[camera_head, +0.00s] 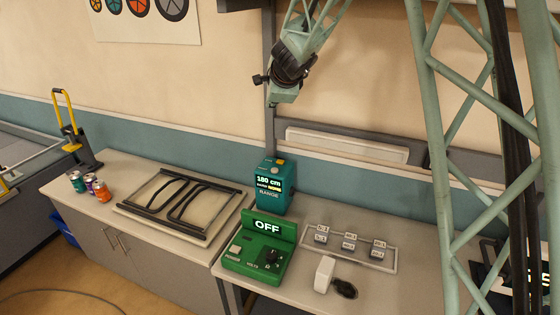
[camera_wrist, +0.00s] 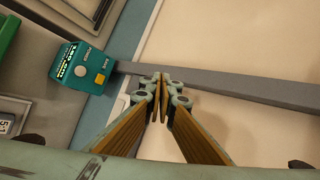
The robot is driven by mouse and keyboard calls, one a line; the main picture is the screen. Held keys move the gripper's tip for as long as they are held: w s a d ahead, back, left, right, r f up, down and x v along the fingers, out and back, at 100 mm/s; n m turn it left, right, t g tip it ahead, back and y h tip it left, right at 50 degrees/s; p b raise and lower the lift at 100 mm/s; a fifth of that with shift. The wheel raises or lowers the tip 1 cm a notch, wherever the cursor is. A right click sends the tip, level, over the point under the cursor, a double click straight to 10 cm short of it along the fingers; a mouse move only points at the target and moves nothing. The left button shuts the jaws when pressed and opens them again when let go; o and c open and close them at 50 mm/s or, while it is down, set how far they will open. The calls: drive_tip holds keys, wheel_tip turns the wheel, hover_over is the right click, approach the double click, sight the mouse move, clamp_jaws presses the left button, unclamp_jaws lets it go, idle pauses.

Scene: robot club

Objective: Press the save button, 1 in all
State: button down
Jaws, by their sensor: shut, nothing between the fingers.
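A teal box marked RANGE (camera_head: 270,190) stands upright at the back of the bench, near the wall. Its lit display reads 180 cm with a smaller line below. On its top are a yellow-orange button (camera_head: 281,161) and a pale grey button (camera_head: 275,170). The box also shows at upper left in the wrist view (camera_wrist: 72,82), with the orange button (camera_wrist: 101,78) and a grey button (camera_wrist: 81,72).
A green meter (camera_head: 262,250) showing OFF stands in front of the RANGE box. To its right are a rack of small labelled blocks (camera_head: 349,243) and a white plug-like block (camera_head: 324,274). A framed board with dark cables (camera_head: 180,205) and several cans (camera_head: 90,184) lie left.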

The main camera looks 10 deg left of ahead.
drive_tip(key=w+a+f+m+h+p, duration=0.1)
drive_tip(key=w+f+m, duration=0.1)
drive_tip(key=w, duration=0.1)
drive_tip(key=w+a+f+m+h+p, duration=0.1)
drive_tip(key=w+f+m+p, duration=0.1)
drive_tip(key=w+f+m, duration=0.1)
drive_tip(key=w+a+f+m+h+p, duration=0.1)
drive_tip(key=w+f+m, duration=0.2)
drive_tip(key=shift+w+a+t+h+p, duration=0.1)
drive_tip(key=shift+a+t+h+p, duration=0.1)
drive_tip(key=shift+t+h+p, duration=0.15)
drive_tip(key=f+m+h+p, duration=0.1)
drive_tip(key=f+m, duration=0.1)
drive_tip(key=d+f+m+h+p, duration=0.1)
drive_tip(key=f+m, duration=0.1)
drive_tip(key=shift+d+f, duration=0.15)
drive_tip(key=shift+f, duration=0.1)
drive_tip(key=m+g+h+p, duration=0.3)
drive_tip(key=m, duration=0.3)
hover_over(279, 161)
drive_tip(key=shift+f+t, duration=0.25)
drive_tip(key=shift+f, duration=1.55)
drive_tip(key=shift+f+b, duration=0.1)
drive_tip(key=shift+b, duration=0.2)
drive_tip(key=shift+f+b, duration=2.35)
drive_tip(key=shift+f, duration=1.95)
